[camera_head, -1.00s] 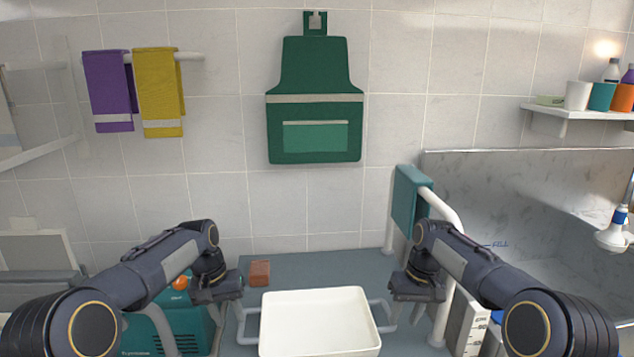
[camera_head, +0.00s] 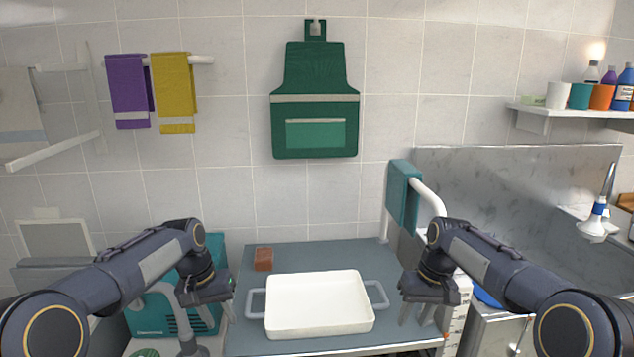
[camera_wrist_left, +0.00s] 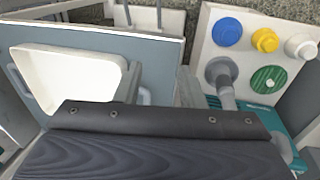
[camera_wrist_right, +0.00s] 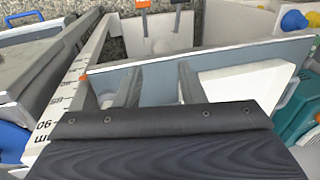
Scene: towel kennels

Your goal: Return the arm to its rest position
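My left gripper (camera_head: 210,315) hangs just left of the white tray (camera_head: 320,329), apart from its grey left handle. My right gripper (camera_head: 418,313) hangs to the right of the tray, clear of its right handle. Both are empty, with fingers spread. The left wrist view shows the left gripper's fingers (camera_wrist_left: 160,88) apart near the table edge, with the tray (camera_wrist_left: 40,70) to the left. The right wrist view shows the right gripper's fingers (camera_wrist_right: 160,86) apart, with part of the tray (camera_wrist_right: 245,85) to the right.
The tray stands on a grey table (camera_head: 310,257) with a brown block (camera_head: 263,260) behind it. A teal machine (camera_head: 152,313) is close to my left gripper. A railing with a teal towel (camera_head: 403,197) and a ruler-marked strip (camera_head: 455,325) are near my right arm.

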